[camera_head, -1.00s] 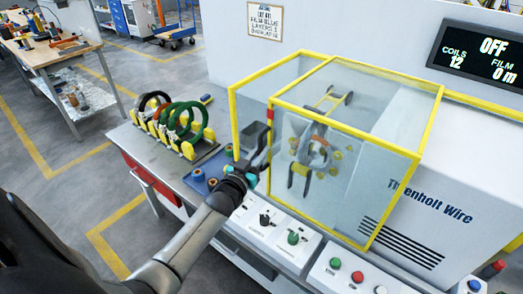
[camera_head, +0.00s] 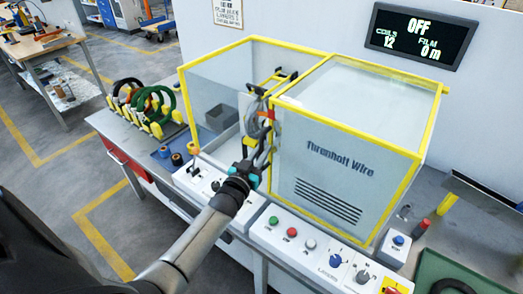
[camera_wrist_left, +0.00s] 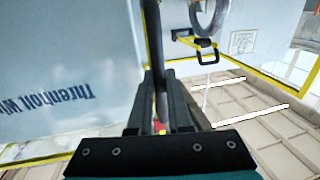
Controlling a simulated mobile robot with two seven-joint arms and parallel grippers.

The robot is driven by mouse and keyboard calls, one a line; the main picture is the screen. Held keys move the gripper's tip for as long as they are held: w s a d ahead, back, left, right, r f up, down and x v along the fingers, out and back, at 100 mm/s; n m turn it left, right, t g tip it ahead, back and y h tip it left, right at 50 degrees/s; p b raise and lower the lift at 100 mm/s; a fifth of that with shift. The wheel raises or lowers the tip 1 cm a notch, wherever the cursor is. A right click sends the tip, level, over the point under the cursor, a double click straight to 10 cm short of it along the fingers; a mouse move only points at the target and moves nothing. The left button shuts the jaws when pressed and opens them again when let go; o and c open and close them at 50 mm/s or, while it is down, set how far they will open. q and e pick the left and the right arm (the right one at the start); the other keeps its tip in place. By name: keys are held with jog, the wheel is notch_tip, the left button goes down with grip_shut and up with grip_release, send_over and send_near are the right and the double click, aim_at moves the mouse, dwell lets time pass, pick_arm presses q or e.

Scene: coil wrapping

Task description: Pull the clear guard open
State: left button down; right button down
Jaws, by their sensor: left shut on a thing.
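The clear guard (camera_head: 345,129) has yellow edges and stands over the white machine housing at the right of the yellow frame. The ring-shaped wrapping head (camera_head: 257,118) shows uncovered to its left; part of it also shows in the left wrist view (camera_wrist_left: 207,14). My left gripper (camera_head: 256,163) is at the guard's front left edge. In the left wrist view, its fingers (camera_wrist_left: 165,100) are shut on the guard's dark upright handle (camera_wrist_left: 158,65). My right gripper is not in view.
Several coils (camera_head: 145,103) stand on a rack at the bench's left. A control panel (camera_head: 318,247) with buttons and knobs runs along the front, below the guard. A display (camera_head: 421,35) reads OFF, 12 coils, 0 m film. A green tray (camera_head: 452,270) is at the lower right.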

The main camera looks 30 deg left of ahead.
pick_arm(q)
jog(key=shift+d, duration=0.2)
jog(key=c, duration=0.8)
grip_release()
jog(key=shift+c, duration=0.2)
jog(key=shift+s, duration=0.1)
jog(key=s+d, duration=0.1)
jog(key=s, duration=1.4)
jog(key=shift+d, duration=0.35)
